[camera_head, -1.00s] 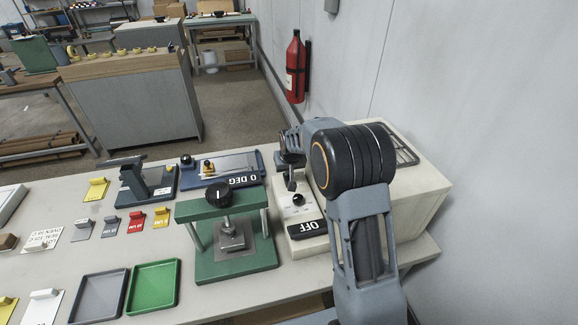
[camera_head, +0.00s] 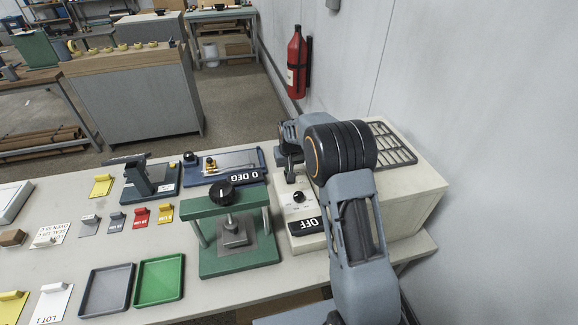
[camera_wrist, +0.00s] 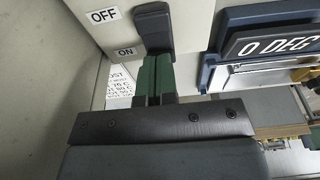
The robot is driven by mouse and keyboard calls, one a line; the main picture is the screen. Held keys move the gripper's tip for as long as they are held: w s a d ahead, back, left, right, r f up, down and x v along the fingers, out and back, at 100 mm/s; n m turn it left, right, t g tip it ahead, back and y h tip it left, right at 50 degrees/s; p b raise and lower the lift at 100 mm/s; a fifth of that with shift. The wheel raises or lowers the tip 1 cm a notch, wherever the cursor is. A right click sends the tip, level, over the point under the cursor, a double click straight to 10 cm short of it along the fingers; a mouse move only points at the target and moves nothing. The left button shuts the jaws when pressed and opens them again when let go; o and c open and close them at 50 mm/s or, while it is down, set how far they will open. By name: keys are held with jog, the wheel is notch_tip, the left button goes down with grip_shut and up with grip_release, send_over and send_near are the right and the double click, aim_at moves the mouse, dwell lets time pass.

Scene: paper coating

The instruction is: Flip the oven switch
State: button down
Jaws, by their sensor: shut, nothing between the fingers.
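The oven (camera_head: 415,205) is the cream box at the right of the bench, with a grille on top. In the wrist view the black oven switch (camera_wrist: 153,27) sits beside an OFF label (camera_wrist: 103,15) and an ON label (camera_wrist: 125,52). My gripper (camera_wrist: 155,60) is shut and empty. Its green fingertips are at the switch's ON-side end; whether they touch it I cannot tell. In the head view my gripper (camera_head: 290,176) is at the oven's left side, and my arm hides part of the oven. The switch is hidden there.
A green press (camera_head: 235,258) with a black knob stands just left of the oven. A blue device (camera_head: 262,158) with a 0 DEG display lies behind it. Grey and green trays (camera_head: 180,260) lie at the front left. A wall is close on the right.

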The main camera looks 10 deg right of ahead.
jog(key=shift+s+f, duration=0.25)
jog(key=shift+s, duration=0.6)
jog(key=shift+r, duration=0.1)
jog(key=shift+r, duration=0.3)
jog(key=s+r, duration=0.3)
jog(key=r, duration=1)
jog(key=shift+s, duration=0.4)
jog(key=shift+f, duration=0.2)
